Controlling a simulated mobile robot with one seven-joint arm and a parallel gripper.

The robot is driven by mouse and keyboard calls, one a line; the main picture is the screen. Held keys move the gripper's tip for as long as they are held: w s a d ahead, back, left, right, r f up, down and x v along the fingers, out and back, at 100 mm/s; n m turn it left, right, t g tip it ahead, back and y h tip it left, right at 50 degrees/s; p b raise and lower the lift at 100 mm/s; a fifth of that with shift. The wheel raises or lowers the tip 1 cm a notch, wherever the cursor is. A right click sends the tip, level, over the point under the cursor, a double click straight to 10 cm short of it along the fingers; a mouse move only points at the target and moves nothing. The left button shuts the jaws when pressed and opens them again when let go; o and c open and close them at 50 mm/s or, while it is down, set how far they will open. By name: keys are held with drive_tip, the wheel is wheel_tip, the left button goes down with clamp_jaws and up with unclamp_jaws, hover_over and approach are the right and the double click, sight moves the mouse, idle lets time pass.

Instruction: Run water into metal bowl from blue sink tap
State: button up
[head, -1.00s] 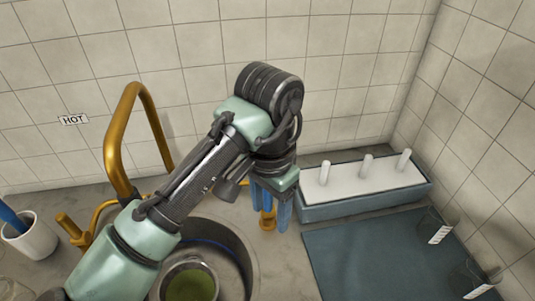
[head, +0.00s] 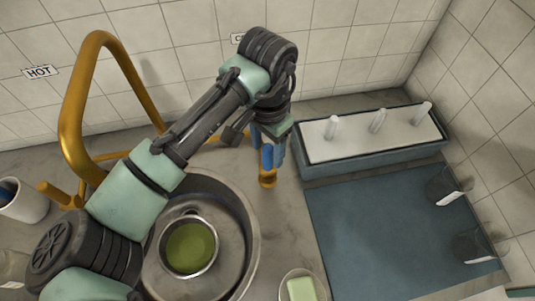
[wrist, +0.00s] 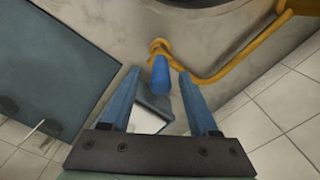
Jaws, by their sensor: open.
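The blue tap handle (wrist: 160,76) sits on a brass stem, between the two blue fingers of my gripper (wrist: 160,88). The gripper is open, with gaps showing on both sides of the handle. In the head view my gripper (head: 267,148) points down over the brass valve base (head: 267,179), right of the sink. The metal bowl (head: 213,262) stands in the round sink (head: 252,232) and looks green inside. I cannot tell whether that is liquid. The brass spout (head: 72,120) arches up at the left. My arm hides part of it and of the sink.
A rack with white pegs (head: 350,160) stands behind a blue mat (head: 350,230) at the right. Labelled glasses (head: 445,185) stand by the right wall. A dish with green soap (head: 300,288) is at the front. A white cup (head: 22,203) is at the left.

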sight(268, 159)
drive_tip(key=shift+f, duration=2.2)
drive_tip(key=shift+c, duration=0.3)
clamp_jaws()
drive_tip(key=shift+r, duration=0.1)
